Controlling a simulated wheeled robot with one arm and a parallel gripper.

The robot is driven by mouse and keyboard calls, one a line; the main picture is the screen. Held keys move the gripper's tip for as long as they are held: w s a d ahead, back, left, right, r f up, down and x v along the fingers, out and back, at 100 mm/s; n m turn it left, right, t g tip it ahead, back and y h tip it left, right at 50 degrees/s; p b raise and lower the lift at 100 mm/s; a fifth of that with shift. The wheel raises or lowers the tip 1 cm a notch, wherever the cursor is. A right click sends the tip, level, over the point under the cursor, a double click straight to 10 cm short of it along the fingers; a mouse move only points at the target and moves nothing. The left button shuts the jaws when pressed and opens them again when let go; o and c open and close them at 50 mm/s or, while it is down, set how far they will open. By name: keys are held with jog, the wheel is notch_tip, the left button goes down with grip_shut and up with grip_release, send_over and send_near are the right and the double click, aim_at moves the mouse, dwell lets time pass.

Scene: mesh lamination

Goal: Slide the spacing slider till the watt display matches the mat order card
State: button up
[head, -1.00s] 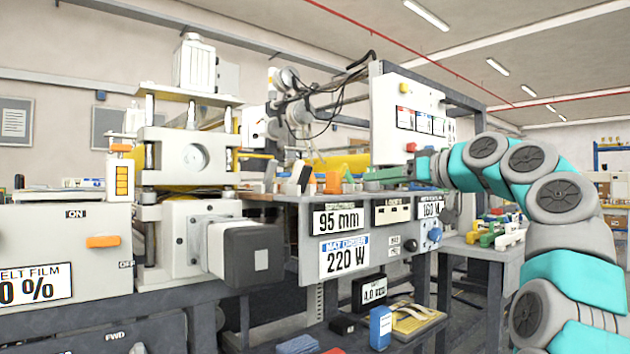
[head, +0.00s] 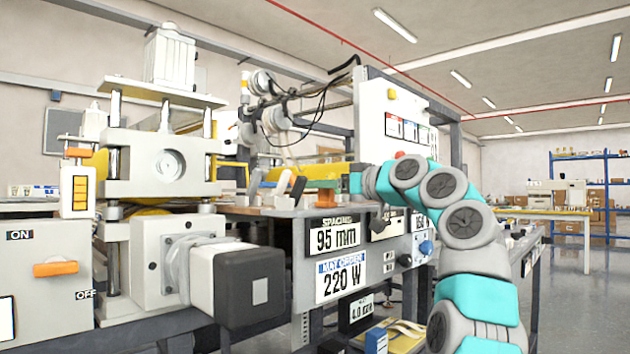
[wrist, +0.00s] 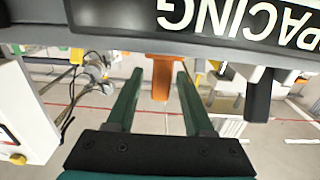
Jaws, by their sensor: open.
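The orange slider knob (head: 327,198) stands at the console's top front edge, above the spacing display (head: 334,237), which reads 95 mm. The mat order card (head: 341,277) below it reads 220 W. The watt display (head: 419,221) is mostly hidden behind my arm; only its first digits show. My gripper (head: 335,184) is open at the knob. In the wrist view, its two green fingers (wrist: 158,78) stand either side of the orange knob (wrist: 162,76), with gaps showing on both sides. The upside-down spacing label (wrist: 245,18) is close above.
A black and an off-white lever (head: 298,188) stand just left of the knob on the console. A grey motor block (head: 240,285) juts out at the front left. A white upright panel (head: 405,110) rises behind my gripper. The floor at the right (head: 580,300) is open.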

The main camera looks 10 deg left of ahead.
jog(key=shift+p+x, duration=0.35)
jog(key=shift+x, duration=0.9)
grip_shut()
dwell(0.4)
